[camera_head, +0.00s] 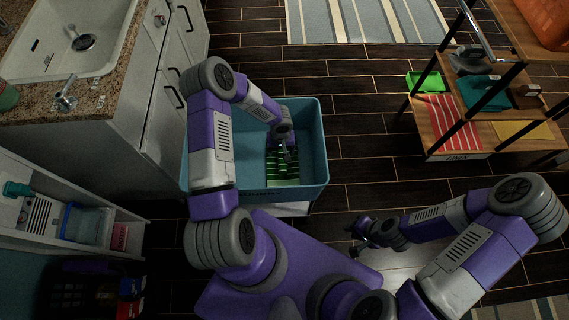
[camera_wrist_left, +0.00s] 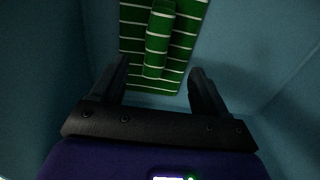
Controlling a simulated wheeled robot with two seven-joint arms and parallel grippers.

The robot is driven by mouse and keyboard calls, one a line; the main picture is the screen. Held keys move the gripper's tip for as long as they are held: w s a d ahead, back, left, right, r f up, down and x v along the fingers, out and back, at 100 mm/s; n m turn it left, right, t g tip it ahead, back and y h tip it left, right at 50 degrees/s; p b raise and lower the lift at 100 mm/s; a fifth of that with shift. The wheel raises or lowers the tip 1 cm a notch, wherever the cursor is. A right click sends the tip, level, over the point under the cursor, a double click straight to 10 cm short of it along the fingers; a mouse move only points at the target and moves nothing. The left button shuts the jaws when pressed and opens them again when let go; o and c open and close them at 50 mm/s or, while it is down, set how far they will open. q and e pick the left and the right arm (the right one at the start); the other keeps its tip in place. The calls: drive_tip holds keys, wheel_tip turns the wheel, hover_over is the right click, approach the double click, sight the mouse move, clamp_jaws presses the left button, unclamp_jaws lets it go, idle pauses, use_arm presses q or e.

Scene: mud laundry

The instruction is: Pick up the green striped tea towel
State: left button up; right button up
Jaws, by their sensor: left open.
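The green striped tea towel (camera_head: 283,172) lies in the blue bin (camera_head: 310,187). In the left wrist view the green towel (camera_wrist_left: 160,45) has pale stripes and a raised fold running along its middle. My left gripper (camera_head: 284,150) reaches down into the bin above the towel. In the left wrist view my left gripper (camera_wrist_left: 158,78) is open, its two fingers apart, with the near end of the fold showing ahead and between them. My right gripper (camera_head: 360,244) is over the floor at the lower right of the bin; its jaws are too small to read.
A wooden shelf (camera_head: 475,130) with a red striped cloth (camera_head: 447,118) and a green item (camera_head: 426,82) stands at the right. A sink counter (camera_head: 110,95) is close on the bin's left. Dark floor (camera_head: 365,140) between bin and shelf is free.

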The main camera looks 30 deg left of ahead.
sight(282, 161)
use_arm(q)
drive_tip(key=shift+w+f, duration=0.1)
drive_tip(key=shift+f, duration=0.4)
drive_tip(key=f+b, duration=0.1)
drive_tip(key=f, duration=0.3)
drive_tip(key=f+b, duration=0.1)
drive_tip(key=f, duration=0.2)
drive_tip(key=shift+w+f+b, duration=0.1)
drive_tip(key=shift+w+b, duration=0.15)
drive_tip(key=shift+b, duration=0.1)
drive_tip(key=c, duration=1.2)
